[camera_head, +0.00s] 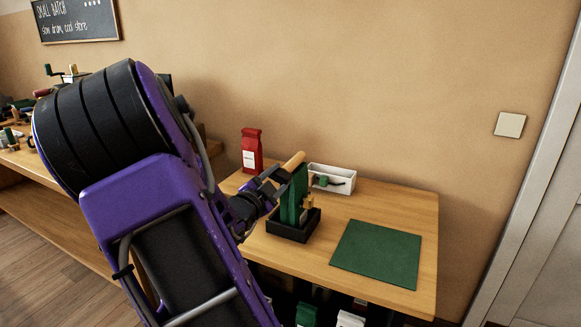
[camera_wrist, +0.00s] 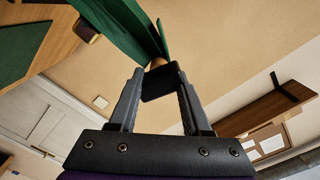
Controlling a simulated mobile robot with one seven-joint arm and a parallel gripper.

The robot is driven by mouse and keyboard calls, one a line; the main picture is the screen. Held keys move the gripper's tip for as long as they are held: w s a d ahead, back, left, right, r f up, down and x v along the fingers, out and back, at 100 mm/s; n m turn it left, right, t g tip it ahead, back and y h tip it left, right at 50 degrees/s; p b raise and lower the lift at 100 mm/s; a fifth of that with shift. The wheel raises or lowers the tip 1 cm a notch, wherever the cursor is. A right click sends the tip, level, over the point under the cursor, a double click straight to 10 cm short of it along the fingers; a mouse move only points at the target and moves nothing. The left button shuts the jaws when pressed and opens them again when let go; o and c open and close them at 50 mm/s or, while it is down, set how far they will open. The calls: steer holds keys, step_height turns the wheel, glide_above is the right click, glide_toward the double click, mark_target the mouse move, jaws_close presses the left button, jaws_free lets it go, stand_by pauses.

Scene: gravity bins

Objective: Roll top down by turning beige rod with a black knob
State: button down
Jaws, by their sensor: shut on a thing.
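A green bag (camera_head: 293,200) stands upright in a black tray (camera_head: 290,230) on the wooden table. A beige rod (camera_head: 293,160) shows at the bag's top in the head view, tilted up to the right. In the wrist view, a small beige part of the rod (camera_wrist: 157,63) shows beside the green bag (camera_wrist: 118,25). My gripper (camera_head: 280,178) is at the bag's top, on its left side. Its two fingers are shut on the black knob (camera_wrist: 160,84), seen between them in the wrist view. Most of the rod is hidden in the wrist view.
A red bag (camera_head: 251,150) stands at the table's back left. A white bin (camera_head: 333,178) with small items is behind the green bag. A flat green mat (camera_head: 376,254) lies at the right. More bags (camera_head: 307,315) are below the table. The table's right edge is clear.

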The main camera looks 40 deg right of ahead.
steer(key=m, duration=0.3)
steer(key=shift+m, duration=0.3)
steer(key=shift+m, duration=0.8)
steer(key=m, duration=0.5)
steer(key=c, duration=0.5)
jaws_free()
